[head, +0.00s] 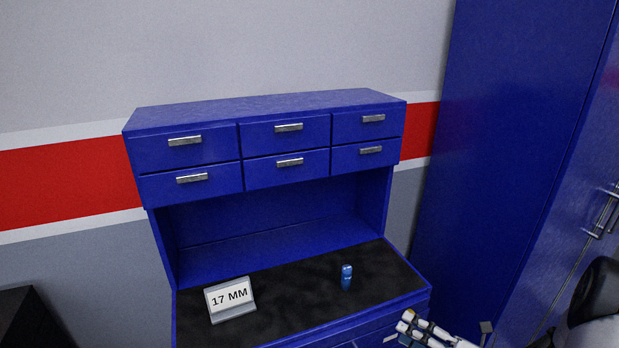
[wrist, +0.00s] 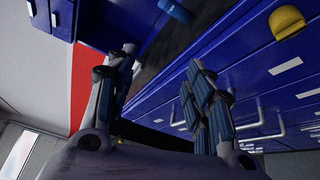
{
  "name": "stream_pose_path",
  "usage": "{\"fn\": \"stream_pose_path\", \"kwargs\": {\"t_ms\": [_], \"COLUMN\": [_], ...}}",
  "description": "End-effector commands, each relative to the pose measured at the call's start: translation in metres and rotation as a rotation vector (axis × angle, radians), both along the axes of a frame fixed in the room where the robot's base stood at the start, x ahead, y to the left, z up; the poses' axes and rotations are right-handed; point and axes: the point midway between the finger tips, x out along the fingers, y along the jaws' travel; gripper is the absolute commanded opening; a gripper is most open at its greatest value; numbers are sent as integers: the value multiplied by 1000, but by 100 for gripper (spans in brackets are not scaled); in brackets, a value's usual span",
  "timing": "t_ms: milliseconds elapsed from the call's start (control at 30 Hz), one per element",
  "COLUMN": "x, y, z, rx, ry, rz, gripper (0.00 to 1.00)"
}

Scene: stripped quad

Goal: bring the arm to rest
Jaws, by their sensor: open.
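My gripper (wrist: 162,70) is open in the wrist view, with its two fingers apart and nothing between them. In the head view, part of my gripper (head: 432,331) shows at the bottom edge, at the front right of the blue workbench (head: 412,289). The rest of the arm is mostly cut off by the frame. A small blue cylinder (head: 346,278) stands upright on the black bench top, apart from the gripper. A blue cylinder end also shows at the top of the wrist view (wrist: 174,10).
A "17 MM" sign (head: 230,299) stands on the bench top at left. Blue drawers (head: 288,139) hang above. A tall blue cabinet (head: 510,130) stands at right. A yellow object (wrist: 287,22) shows at upper right in the wrist view, near drawer fronts with handles.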

Motion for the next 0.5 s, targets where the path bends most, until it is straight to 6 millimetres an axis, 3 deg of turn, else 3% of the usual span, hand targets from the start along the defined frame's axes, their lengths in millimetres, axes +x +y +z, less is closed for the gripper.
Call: {"fn": "stream_pose_path", "kwargs": {"t_ms": [33,200,333,500], "x": [-4,-41,-80,-135], "y": [24,90,126,152], "z": [24,75,102,126], "rx": [-108,-454,-704,-1010], "ry": [-64,-310,-529,-850], "rz": [108,468,748,1112], "gripper": [48,48,48,48]}}
